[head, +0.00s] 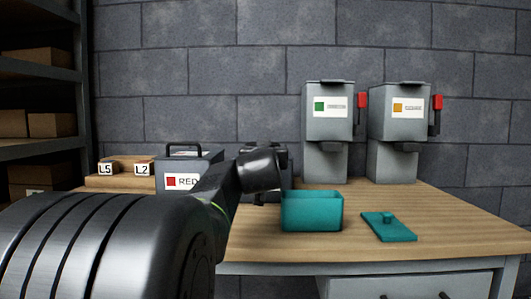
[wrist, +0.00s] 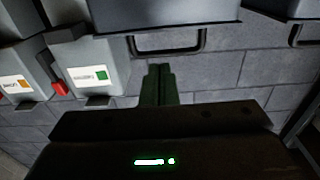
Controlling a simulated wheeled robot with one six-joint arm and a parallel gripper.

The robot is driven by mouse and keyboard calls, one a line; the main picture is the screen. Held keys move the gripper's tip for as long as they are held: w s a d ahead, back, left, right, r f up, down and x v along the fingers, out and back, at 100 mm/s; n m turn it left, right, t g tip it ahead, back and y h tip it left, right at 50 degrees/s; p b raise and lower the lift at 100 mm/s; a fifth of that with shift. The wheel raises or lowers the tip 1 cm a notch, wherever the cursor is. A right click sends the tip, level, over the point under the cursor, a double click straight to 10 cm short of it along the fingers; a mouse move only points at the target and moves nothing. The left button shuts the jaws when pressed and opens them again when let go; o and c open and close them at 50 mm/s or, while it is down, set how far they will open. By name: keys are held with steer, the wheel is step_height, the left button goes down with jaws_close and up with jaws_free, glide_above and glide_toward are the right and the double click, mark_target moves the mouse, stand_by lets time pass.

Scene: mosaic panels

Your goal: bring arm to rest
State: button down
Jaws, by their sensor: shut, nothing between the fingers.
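My arm reaches from the lower left of the head view over the front of the table (head: 455,215). Its wrist link is beside the open teal box, and my gripper's fingers are hidden there. In the wrist view my gripper (wrist: 160,72) is shut, its two fingers together with nothing between them. It points toward the block wall and the grey boxes. That view is upside down.
A teal open box (head: 312,212) and its teal lid (head: 388,228) lie on the table. Behind stand a green-labelled dispenser (head: 327,130), an orange-labelled dispenser (head: 398,130) and a RED-labelled box (head: 205,165). Another grey box is partly behind my wrist. Shelves (head: 40,110) stand left.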

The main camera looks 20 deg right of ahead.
steer(key=shift+s+a+f+b, duration=0.3)
steer(key=shift+s+f+b, duration=0.25)
steer(key=shift+f, duration=0.2)
steer(key=w+d+r+p, duration=0.3)
steer(key=w+r+p, duration=0.1)
steer(key=w+p, duration=0.2)
steer(key=shift+w+r, duration=0.25)
steer(key=shift+r, duration=0.15)
steer(key=shift+a, duration=0.1)
stand_by(0.4)
